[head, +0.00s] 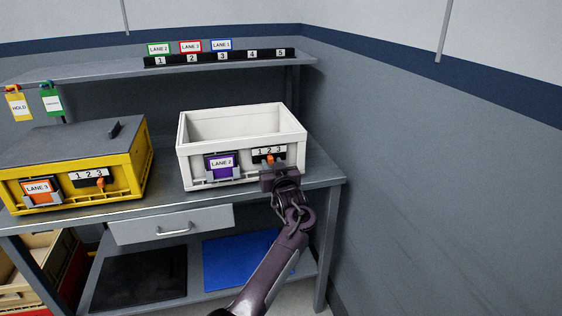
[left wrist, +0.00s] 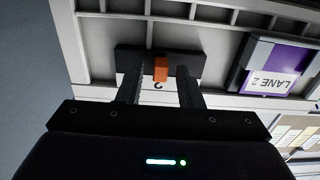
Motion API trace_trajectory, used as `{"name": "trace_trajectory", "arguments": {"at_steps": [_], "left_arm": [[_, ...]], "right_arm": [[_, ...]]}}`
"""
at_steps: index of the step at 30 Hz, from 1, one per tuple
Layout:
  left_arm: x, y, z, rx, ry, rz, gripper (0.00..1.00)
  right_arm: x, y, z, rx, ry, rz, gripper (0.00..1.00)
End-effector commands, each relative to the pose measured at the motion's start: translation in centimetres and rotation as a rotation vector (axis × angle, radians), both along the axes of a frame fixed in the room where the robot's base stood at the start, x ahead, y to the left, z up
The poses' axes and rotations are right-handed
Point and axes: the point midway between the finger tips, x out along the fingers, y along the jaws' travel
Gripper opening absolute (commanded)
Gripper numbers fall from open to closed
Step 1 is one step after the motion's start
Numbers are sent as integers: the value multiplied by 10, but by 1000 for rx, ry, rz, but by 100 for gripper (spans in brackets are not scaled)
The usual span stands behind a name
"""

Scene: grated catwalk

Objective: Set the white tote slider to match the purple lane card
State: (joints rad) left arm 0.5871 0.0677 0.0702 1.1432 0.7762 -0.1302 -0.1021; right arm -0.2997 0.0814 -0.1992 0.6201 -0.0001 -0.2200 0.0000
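The white tote (head: 242,125) stands open and empty-looking on the bench. Its purple lane card (head: 222,166) reads LANE 2; it also shows upside down in the left wrist view (left wrist: 275,70). Right of the card is a 1-2-3 scale with an orange slider knob (head: 270,160), which appears to be at the 2. In the left wrist view the knob (left wrist: 160,68) stands beside a digit 2; the other digits are hidden. My left gripper (left wrist: 160,88) is open, with one finger on each side of the knob and gaps between. It shows in front of the tote (head: 274,170).
A lidded yellow tote (head: 120,175) with an orange LANE 3 card stands left on the bench (head: 165,205). The shelf above has a numbered rack (head: 222,58) with green, red and blue lane cards. Yellow and green tags hang at left. A wall is close on the right.

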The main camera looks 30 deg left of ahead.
Motion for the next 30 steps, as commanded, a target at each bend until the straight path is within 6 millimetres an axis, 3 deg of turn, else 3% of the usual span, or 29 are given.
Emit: {"name": "trace_trajectory", "arguments": {"at_steps": [7,30], "left_arm": [[-3,-4,3,0,-1,-1,33],[-42,-50,3,0,-1,0,33]], "right_arm": [[0,0,6,0,0,0,54],[0,2,52,3,1,0,54]]}}
